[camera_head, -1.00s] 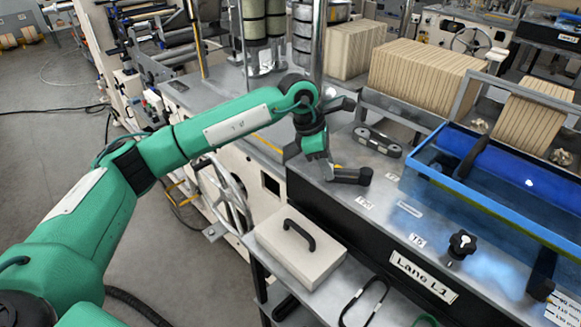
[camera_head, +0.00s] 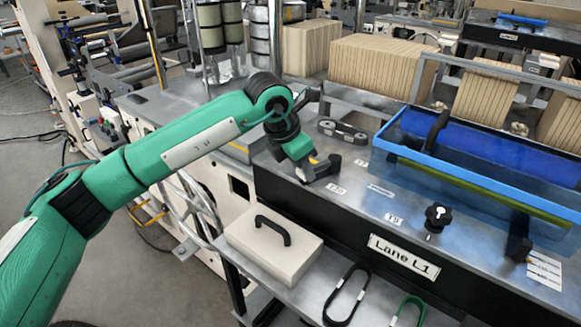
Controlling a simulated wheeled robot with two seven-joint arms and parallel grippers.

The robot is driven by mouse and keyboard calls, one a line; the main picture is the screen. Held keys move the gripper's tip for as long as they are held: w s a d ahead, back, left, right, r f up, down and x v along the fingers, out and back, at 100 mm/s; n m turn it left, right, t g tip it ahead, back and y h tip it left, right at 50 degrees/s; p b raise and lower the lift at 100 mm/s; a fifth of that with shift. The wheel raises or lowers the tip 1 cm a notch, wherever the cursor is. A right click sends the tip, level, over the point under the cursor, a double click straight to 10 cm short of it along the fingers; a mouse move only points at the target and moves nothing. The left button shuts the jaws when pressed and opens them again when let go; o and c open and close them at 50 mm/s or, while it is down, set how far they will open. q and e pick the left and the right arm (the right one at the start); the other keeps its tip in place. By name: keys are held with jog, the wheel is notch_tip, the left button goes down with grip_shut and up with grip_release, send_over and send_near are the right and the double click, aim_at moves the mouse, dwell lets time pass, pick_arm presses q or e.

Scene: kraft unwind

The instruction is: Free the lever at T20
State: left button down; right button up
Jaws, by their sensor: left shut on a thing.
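The black lever (camera_head: 324,168) stands on the grey machine top beside the T20 label (camera_head: 336,188). My left arm reaches in from the left, and my left gripper (camera_head: 309,172) is at the lever, shut on it. The gripper's body and fingers hide part of the lever, so its exact angle is hard to tell. My right gripper is not in view.
A black star knob (camera_head: 437,216) stands by the T9 label (camera_head: 394,219). A beige box with a handle (camera_head: 272,247) sits on the lower shelf in front.

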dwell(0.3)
pick_arm(q)
jog(key=c, duration=0.9)
grip_release()
jog(key=b+v, duration=0.2)
jog(key=v, duration=1.1)
jog(key=shift+s+a+r, duration=0.15)
jog(key=shift+r, duration=0.2)
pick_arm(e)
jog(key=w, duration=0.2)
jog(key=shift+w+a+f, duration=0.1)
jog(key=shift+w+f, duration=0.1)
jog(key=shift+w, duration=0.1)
